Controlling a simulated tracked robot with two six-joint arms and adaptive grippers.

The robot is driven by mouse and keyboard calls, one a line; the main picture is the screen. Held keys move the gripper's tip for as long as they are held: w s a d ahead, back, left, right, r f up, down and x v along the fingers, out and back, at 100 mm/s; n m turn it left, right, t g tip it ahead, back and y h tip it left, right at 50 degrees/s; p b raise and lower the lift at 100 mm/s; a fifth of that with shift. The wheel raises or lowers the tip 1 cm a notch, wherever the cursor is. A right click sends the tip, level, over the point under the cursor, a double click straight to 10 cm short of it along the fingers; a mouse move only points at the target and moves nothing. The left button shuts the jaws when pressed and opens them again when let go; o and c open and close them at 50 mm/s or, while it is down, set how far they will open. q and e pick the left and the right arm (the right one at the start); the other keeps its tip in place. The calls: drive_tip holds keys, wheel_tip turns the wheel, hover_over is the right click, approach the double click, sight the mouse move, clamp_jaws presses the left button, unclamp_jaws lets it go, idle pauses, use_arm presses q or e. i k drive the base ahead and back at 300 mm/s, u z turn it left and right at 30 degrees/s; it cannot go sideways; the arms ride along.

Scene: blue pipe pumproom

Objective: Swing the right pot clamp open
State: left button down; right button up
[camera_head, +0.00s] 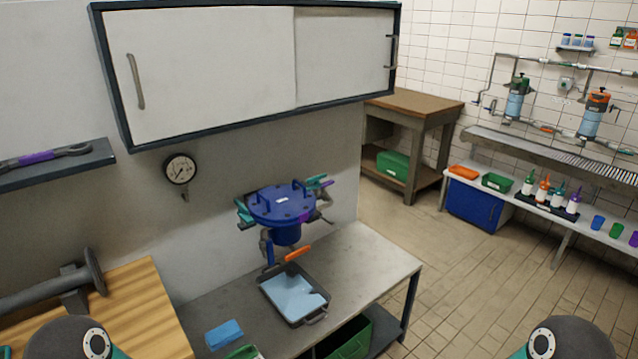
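A blue pot (287,234) with a round blue bolted lid (283,203) is mounted on the wall above the metal table. A teal clamp (317,183) shows at the lid's right rim, with a small purple part (312,215) just below it. Another teal clamp (244,213) is at the lid's left rim. The parts are too small to tell whether either clamp is latched. Only rounded links of my two arms show at the bottom left and bottom right corners. Both grippers are out of the picture, away from the pot.
Below the pot are an orange handle (298,253) and a black tray with light blue contents (293,292). A blue sponge-like block (224,334) lies on the metal table (370,262). A pressure gauge (180,169) is on the wall. A cabinet (210,60) hangs above.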

sight(316, 178)
drive_tip(key=i, duration=1.1)
drive_tip(key=u, duration=2.75)
drive_tip(key=k, duration=1.35)
drive_tip(key=z, duration=0.1)
